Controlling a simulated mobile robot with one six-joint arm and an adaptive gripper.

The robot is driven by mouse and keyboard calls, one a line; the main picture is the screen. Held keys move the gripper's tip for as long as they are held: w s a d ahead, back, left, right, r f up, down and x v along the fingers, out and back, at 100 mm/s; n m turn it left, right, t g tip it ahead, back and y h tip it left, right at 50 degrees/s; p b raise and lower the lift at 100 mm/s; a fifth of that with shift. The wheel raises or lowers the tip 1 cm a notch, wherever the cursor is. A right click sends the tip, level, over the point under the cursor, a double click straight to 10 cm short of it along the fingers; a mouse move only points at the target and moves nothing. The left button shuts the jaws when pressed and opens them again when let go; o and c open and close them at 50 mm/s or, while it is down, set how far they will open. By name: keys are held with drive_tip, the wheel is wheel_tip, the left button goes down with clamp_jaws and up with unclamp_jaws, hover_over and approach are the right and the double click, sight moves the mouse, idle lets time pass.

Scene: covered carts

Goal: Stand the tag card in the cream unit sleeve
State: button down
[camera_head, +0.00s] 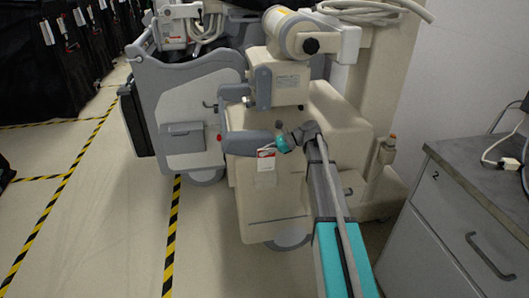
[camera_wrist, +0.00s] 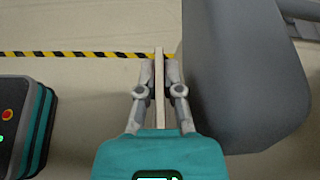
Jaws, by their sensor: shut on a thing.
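In the wrist view the card (camera_wrist: 159,85) shows edge-on as a thin pale strip between the two fingers of my gripper (camera_wrist: 159,72). A paler patch on the unit's face lies just below the card in the head view; I cannot tell whether it is the sleeve or whether the card touches it.
The unit's grey handle (camera_head: 250,143) is close beside my gripper; a large grey part (camera_wrist: 240,75) fills the right of the wrist view. A grey drawer cabinet (camera_head: 465,215) stands at the right. Another wheeled unit (camera_head: 185,100) is behind left. Floor with striped tape (camera_head: 172,235) is clear at left.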

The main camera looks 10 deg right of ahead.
sight(264, 159)
drive_tip(key=shift+f+b, duration=1.5)
drive_tip(key=shift+f, duration=0.2)
drive_tip(key=c, duration=0.7)
unclamp_jaws()
wheel_tip(264, 159, up, 6)
drive_tip(key=p, duration=0.6)
drive_tip(key=s+d+r+m+t+h+p, duration=0.2)
drive_tip(key=d+r+m+t+p, duration=0.1)
drive_tip(key=d, duration=0.5)
drive_tip(key=s+d+r+m+t+h+p, duration=0.2)
drive_tip(key=s+d+r+m+t+p, duration=0.1)
drive_tip(key=d, duration=0.6)
drive_tip(key=s+d+r+m+t+h+p, duration=0.2)
drive_tip(key=s+d+r+m+t+p, duration=0.1)
drive_tip(key=d, duration=0.5)
drive_tip(key=shift+s+d+r+m+t+p, duration=0.15)
drive_tip(key=shift+r+m+t+p, duration=0.15)
drive_tip(key=shift+m, duration=0.3)
drive_tip(key=shift+s+r+m+t+p, duration=0.15)
drive_tip(key=shift+m+t+p, duration=0.15)
drive_tip(key=shift+m, duration=0.3)
